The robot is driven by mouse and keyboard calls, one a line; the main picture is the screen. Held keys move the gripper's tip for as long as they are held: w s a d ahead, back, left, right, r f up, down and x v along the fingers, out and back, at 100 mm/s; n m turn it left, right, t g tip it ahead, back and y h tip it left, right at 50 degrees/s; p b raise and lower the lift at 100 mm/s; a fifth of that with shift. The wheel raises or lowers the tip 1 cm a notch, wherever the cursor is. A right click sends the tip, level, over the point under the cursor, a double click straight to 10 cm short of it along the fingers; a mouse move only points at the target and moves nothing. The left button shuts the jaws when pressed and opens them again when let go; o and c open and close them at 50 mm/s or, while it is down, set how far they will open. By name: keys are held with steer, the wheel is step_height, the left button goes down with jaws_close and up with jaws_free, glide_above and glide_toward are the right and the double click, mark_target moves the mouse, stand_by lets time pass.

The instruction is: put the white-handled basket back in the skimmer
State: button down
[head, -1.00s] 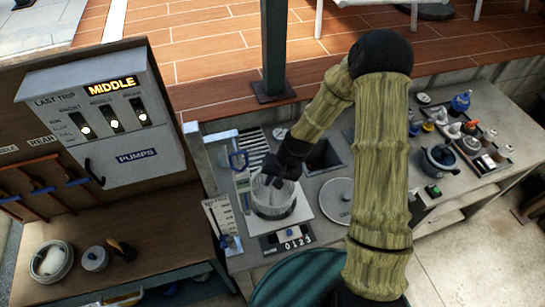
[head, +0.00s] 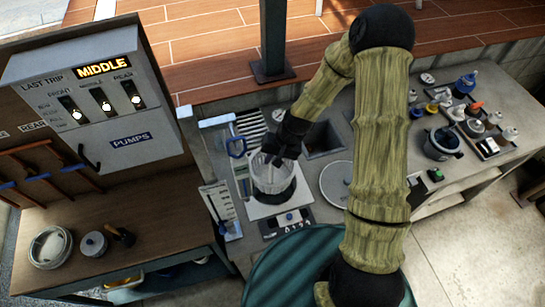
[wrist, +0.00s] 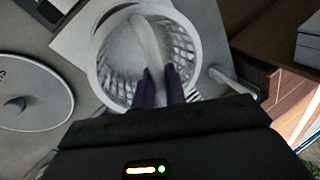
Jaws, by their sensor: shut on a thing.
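The white basket (head: 270,181) is a round, slatted tub at the middle of the head view, above a white square plate (head: 253,211). A dark band shows under it; I cannot tell whether it touches the plate. My gripper (head: 276,158) reaches down over the basket. In the wrist view, the dark fingers (wrist: 160,88) are shut on the white handle (wrist: 148,42), with the basket's rim (wrist: 97,62) around them.
A round grey lid (head: 336,184) lies right of the basket and also shows in the wrist view (wrist: 35,92). A pump control box (head: 100,100) stands at left. A dark post (head: 273,45) stands behind.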

mark_target(275, 180)
steer(key=shift+f+b, duration=0.55)
steer(key=shift+f, duration=0.6)
steer(key=shift+f+b, duration=0.2)
steer(key=shift+b, duration=0.1)
stand_by(0.6)
steer(key=shift+f+b, duration=3.15)
steer(key=shift+f, duration=1)
steer(key=shift+f+b, duration=2.15)
steer(key=shift+f, duration=0.55)
